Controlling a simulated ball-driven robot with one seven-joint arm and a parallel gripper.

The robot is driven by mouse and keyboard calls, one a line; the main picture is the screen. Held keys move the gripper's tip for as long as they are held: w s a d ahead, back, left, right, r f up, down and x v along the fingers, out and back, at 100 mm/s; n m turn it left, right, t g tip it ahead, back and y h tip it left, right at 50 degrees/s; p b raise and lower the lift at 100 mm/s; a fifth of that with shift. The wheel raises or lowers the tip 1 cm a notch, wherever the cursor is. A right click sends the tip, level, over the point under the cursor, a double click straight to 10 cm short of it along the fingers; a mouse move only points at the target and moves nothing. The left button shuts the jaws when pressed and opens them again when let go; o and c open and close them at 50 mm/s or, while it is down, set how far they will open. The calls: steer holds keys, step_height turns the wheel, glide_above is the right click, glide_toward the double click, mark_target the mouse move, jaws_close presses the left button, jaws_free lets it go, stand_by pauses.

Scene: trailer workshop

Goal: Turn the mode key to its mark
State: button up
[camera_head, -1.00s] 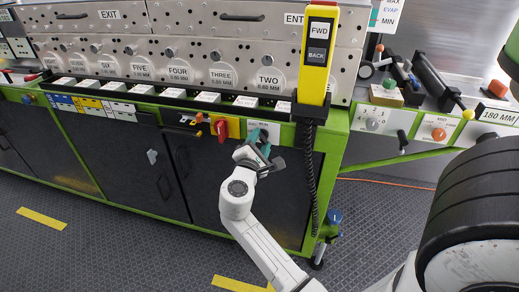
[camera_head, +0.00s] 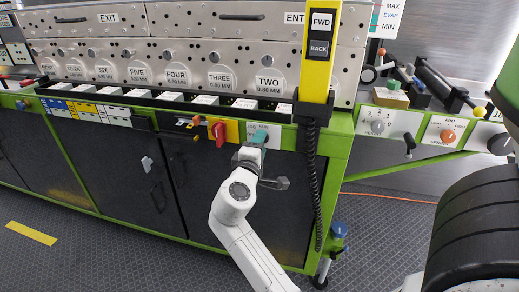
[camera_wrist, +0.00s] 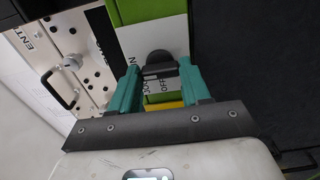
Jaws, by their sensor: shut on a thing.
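The mode key (camera_wrist: 159,62) is a dark rounded knob on a white label plate (camera_wrist: 178,28) in the wrist view. Lettering beside it is partly readable, including "OFF". My gripper (camera_wrist: 159,75) has its teal fingers on either side of the key and is shut on it. In the head view, my gripper (camera_head: 258,140) is at the white plate (camera_head: 272,132) on the green front rail. There the fingers and wrist hide the key. I cannot make out the mark or the key's exact angle.
A red knob on a yellow plate (camera_head: 232,131) is just left of my gripper. A yellow FWD/BACK pendant (camera_head: 318,60) and its coiled cable (camera_head: 312,180) hang close on the right. Dark cabinet doors (camera_head: 225,195) lie below, with open floor (camera_head: 100,250) in front.

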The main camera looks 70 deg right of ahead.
steer(key=shift+f, duration=0.1)
stand_by(0.3)
steer(key=o, duration=1.1)
steer(key=shift+c, duration=0.2)
steer(key=a, duration=1)
steer(key=shift+s+a, duration=0.4)
steer(key=shift+s, duration=0.05)
